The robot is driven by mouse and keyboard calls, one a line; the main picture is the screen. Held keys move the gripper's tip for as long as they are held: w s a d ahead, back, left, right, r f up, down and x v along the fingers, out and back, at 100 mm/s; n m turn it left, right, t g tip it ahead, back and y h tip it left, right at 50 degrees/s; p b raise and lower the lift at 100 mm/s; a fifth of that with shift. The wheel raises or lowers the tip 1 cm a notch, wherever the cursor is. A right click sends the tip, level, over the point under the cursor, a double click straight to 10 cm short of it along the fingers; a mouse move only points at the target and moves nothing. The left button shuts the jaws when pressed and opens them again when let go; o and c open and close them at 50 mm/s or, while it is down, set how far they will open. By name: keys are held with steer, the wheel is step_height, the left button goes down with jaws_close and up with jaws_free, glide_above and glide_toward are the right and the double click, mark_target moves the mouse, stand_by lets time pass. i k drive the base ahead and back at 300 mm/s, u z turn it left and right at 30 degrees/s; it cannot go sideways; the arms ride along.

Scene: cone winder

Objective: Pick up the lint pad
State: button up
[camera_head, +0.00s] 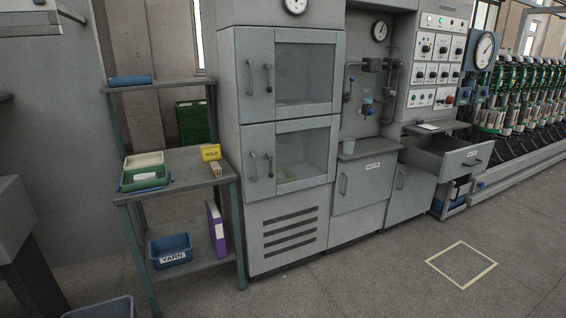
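I cannot tell for sure which thing is the lint pad. A small white, pad-like object (146,177) lies in a green tray (157,183) on the shelf unit at the left. A cream box or lid (145,160) sits at the back of that tray. A small pale flat item (428,126) lies on the ledge above the open drawer at the right. My gripper is not in view.
The grey shelf unit (200,182) also bears a yellow HOLD sign (210,152), a blue YARN bin (170,251) and a purple binder (216,230). The grey cabinet (255,175) has shut doors. The floor in front is clear.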

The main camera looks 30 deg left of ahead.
mark_target(142, 178)
steer(key=u, duration=0.35)
steer(key=i, duration=2.1)
steer(key=u, duration=1.65)
steer(key=i, duration=1.2)
steer(key=u, duration=1.45)
steer(key=i, duration=0.85)
steer(key=u, duration=0.35)
